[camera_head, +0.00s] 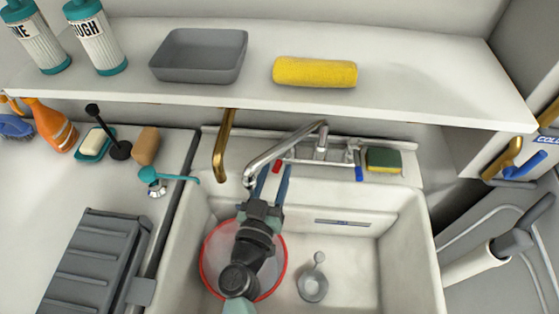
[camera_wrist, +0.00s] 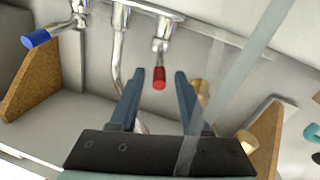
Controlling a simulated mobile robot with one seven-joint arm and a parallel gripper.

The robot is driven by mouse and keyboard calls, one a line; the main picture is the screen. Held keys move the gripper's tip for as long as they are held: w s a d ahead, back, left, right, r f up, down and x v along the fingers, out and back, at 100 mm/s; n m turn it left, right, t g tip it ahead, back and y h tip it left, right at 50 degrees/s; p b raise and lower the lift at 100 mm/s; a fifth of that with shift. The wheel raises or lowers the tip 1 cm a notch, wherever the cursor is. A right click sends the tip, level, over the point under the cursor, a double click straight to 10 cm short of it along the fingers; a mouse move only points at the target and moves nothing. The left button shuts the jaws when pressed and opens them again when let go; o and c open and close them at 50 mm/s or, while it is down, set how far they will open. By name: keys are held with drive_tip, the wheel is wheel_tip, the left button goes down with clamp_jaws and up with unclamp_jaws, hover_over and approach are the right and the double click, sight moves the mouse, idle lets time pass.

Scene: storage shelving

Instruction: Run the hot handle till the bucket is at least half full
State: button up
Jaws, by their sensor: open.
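The hot handle is the small red-tipped lever (camera_head: 277,167) at the left of the faucet; its red end (camera_wrist: 159,78) shows in the wrist view between my fingertips. My gripper (camera_head: 273,172) is open, with one finger to each side of the red end and a gap on both sides. The bucket (camera_head: 212,250) has a red rim and stands in the sink's left part, under my arm. My arm hides much of its inside, so its water level cannot be told. The chrome spout (camera_head: 285,150) ends above the bucket. A translucent band (camera_wrist: 235,82), possibly water, crosses the wrist view.
The blue-tipped cold handle (camera_head: 359,174) is right of the red one. A green-yellow sponge (camera_head: 384,160) lies on the sink's back ledge. The shelf (camera_head: 420,75) overhangs behind, with a brass hook-like bar (camera_head: 223,145) beneath. The sink's right side is free around a strainer (camera_head: 313,286).

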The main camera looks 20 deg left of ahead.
sight(279, 160)
drive_tip(key=shift+w+a, duration=0.2)
drive_tip(key=shift+w, duration=1.6)
clamp_jaws()
